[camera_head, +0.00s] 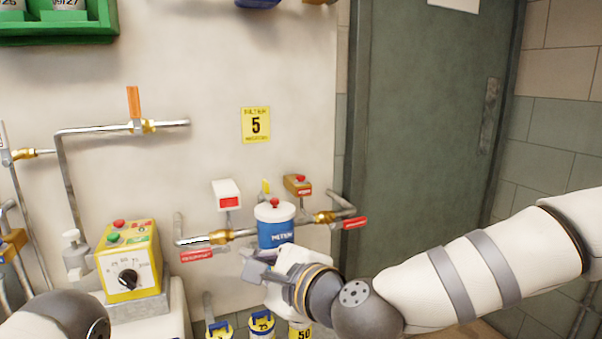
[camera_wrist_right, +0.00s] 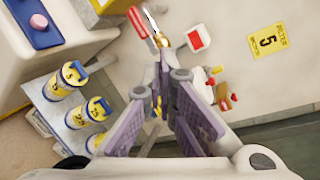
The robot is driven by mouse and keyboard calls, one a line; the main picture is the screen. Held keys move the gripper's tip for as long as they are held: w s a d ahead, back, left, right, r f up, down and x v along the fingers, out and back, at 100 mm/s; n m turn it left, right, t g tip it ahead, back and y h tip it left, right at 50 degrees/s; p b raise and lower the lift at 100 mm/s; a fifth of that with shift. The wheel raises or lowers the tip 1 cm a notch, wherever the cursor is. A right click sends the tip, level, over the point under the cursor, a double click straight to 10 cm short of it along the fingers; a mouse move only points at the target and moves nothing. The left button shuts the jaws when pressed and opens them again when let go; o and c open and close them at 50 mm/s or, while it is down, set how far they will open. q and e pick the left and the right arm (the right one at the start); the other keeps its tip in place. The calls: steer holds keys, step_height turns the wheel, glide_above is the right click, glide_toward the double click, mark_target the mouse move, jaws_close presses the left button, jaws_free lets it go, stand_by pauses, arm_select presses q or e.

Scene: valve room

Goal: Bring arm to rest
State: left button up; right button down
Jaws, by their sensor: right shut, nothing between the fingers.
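My right arm comes in from the right in the head view. Its gripper (camera_head: 256,266) is in front of the lower part of a blue and white filter canister (camera_head: 276,232) on the wall piping. The gripper is shut with nothing between its fingers. In the right wrist view the fingers (camera_wrist_right: 166,82) point up toward the pipe and its red-handled valve (camera_wrist_right: 140,22). I cannot tell whether the fingers touch the canister. Of my left arm, only a rounded part shows at the lower left of the head view; its gripper is out of view.
A yellow control box (camera_head: 128,262) with a black knob stands left of the canister. Red-handled valves (camera_head: 197,256) flank the canister. Several yellow-labelled cylinders (camera_head: 262,326) stand below. A grey-green door (camera_head: 425,120) is at the right. A green shelf (camera_head: 60,28) hangs at the upper left.

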steer(key=s+d+f+n+g+h, duration=0.2)
steer(key=s+d+f+n+g, duration=0.2)
steer(key=s+f, duration=0.75)
steer(key=s+d+f+n+g+h, duration=0.3)
steer(key=s+f, duration=0.4)
steer(key=f, duration=0.9)
steer(key=s+d+f+n+g+h, duration=0.1)
steer(key=s+d+f+n+g, duration=0.1)
steer(key=s+d, duration=0.5)
steer(key=s+d+f+n+g+h, duration=0.1)
steer(key=s+d+f+n+g, duration=0.1)
steer(key=s+d, duration=0.6)
steer(key=s+d+f+n+g+h, duration=0.2)
steer(key=s+d+n, duration=0.3)
steer(key=s, duration=0.5)
steer(key=shift+s+d+f+n+g, duration=0.35)
steer(key=shift+d+f+g, duration=0.3)
steer(key=shift+d, duration=0.5)
steer(key=shift+w, duration=0.15)
